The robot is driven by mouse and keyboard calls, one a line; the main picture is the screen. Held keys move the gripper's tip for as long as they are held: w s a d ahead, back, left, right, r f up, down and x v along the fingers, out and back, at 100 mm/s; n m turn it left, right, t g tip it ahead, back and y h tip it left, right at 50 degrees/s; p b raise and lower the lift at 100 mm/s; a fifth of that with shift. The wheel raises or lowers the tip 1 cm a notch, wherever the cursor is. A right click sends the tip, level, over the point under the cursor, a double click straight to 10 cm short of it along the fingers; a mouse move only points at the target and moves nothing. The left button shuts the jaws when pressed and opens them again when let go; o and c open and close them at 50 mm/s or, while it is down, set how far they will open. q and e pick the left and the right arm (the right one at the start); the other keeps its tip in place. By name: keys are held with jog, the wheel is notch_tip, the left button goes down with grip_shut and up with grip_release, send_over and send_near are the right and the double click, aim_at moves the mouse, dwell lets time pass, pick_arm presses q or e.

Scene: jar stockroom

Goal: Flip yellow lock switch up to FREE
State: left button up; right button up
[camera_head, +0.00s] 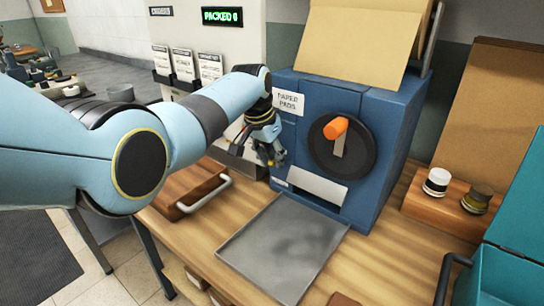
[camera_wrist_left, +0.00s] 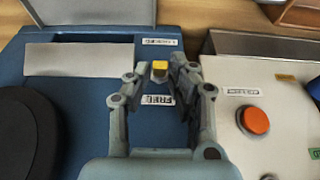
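The yellow switch (camera_wrist_left: 159,70) shows in the left wrist view as a small block on the blue machine, between two small white labels whose text I cannot read surely. My left gripper (camera_wrist_left: 159,75) is at the switch, one fingertip on each side of it. The fingers are drawn inward with a narrow gap; I cannot tell whether they touch the switch. In the head view my left gripper (camera_head: 270,155) is at the lower left of the machine's front and hides the switch. My right gripper is not in view.
The blue paper pads machine (camera_head: 395,150) has a black dial with an orange knob (camera_head: 335,128). A grey tray (camera_head: 285,250) lies before it. A box with an orange button (camera_wrist_left: 255,121) stands beside it. A wooden drawer with a handle (camera_head: 205,192) is left.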

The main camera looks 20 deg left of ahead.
pick_arm(q)
jog(key=shift+o, duration=1.4)
jog(key=shift+r, duration=0.1)
jog(key=v, duration=1.1)
jog(key=shift+r, duration=0.4)
jog(key=shift+s+a, duration=0.1)
jog(key=shift+a, duration=0.05)
